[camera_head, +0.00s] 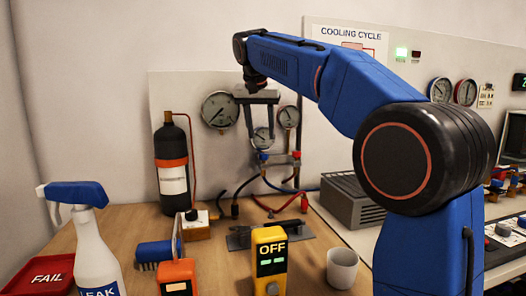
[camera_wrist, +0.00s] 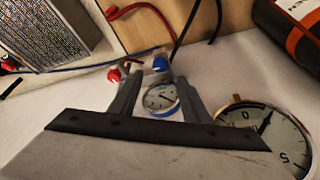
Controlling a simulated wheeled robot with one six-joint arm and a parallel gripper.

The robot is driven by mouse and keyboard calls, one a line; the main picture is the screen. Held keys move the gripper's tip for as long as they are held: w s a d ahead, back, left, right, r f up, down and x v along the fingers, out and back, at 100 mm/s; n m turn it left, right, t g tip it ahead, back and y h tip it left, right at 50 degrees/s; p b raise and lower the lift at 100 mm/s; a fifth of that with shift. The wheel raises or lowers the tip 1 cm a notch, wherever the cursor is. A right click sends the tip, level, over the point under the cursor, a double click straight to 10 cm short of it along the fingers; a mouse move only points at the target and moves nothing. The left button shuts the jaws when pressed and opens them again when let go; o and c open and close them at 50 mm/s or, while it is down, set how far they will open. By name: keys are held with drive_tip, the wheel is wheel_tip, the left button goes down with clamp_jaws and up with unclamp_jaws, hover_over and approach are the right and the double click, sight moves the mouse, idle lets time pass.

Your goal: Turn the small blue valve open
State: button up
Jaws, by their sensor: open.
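The small blue valve (camera_head: 264,156) sits on the pipe manifold at the back panel, left of a red valve (camera_head: 297,155). In the wrist view the blue valve (camera_wrist: 160,64) shows between and beyond the fingertips, nearer the right finger, and the red valve (camera_wrist: 113,75) shows by the left finger. My gripper (camera_head: 261,138) is open and empty, pointing down in front of the panel, just above the blue valve in the picture. The wrist view shows my gripper (camera_wrist: 152,82) with its fingers apart. I cannot tell whether a finger touches a valve.
A large gauge (camera_head: 220,110) and small gauges (camera_head: 288,117) are close around my gripper. A black cylinder (camera_head: 172,165) stands left, a grey ribbed box (camera_head: 350,200) right. Hoses lie below the manifold. A spray bottle (camera_head: 92,245), yellow meter (camera_head: 270,258) and white cup (camera_head: 342,268) stand in front.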

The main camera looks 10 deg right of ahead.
sight(264, 154)
drive_tip(key=x, duration=0.8)
drive_tip(key=c, duration=1)
